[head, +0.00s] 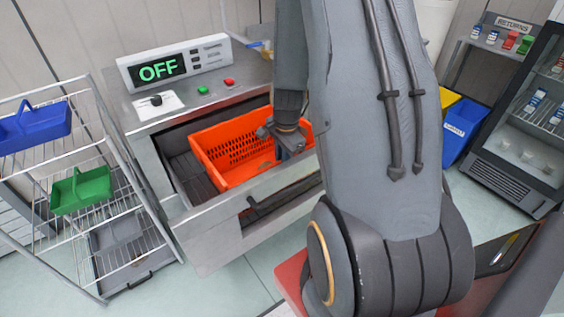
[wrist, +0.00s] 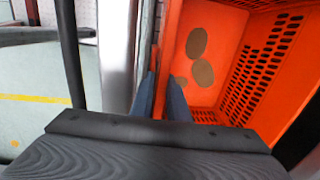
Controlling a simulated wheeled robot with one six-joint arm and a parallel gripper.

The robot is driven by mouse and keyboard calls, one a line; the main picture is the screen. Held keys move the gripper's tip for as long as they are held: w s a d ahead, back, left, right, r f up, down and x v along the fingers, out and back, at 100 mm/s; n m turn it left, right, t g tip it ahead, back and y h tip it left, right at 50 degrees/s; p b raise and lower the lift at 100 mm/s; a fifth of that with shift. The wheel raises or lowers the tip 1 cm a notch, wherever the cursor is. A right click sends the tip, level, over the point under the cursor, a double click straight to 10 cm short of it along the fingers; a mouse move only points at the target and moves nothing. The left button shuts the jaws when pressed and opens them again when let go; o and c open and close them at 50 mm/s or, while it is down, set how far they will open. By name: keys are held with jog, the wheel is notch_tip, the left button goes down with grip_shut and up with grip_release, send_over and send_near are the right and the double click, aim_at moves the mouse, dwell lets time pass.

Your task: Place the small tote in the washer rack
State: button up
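The small orange tote (head: 226,137) sits in the opened washer drawer, upright, with slotted walls and an empty-looking inside. The metal washer rack drawer (head: 225,230) surrounds the tote's lower part; whether the tote rests fully on the rack is hidden. My gripper (head: 290,145) is at the tote's right-hand end. In the wrist view its two fingers (wrist: 162,98) lie close together on either side of the tote's wall, shut on it. My arm covers part of the tote's right side.
The washer's panel (head: 175,65) reads OFF above a green and a red button. A wire shelf (head: 125,190) with a blue caddy (head: 35,127) and a green caddy (head: 82,190) stands left. A blue bin (head: 460,130) and a glass-door fridge (head: 520,125) stand right.

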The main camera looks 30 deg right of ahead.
jog(key=shift+o, duration=0.5)
jog(key=shift+r, duration=0.25)
notch_tip(320, 180, up, 11)
jog(key=s+b, duration=0.1)
jog(key=b, duration=0.1)
jog(key=s+a+r+n, duration=0.1)
jog(key=s+a+n, duration=0.3)
jog(key=a+n, duration=0.4)
jog(key=s+a+r+n, duration=0.1)
jog(key=s+a+n, duration=0.4)
jog(key=a+n, duration=0.4)
jog(key=shift+a+r+n, duration=0.3)
jog(key=shift+r, duration=0.05)
jog(key=shift+w, duration=0.1)
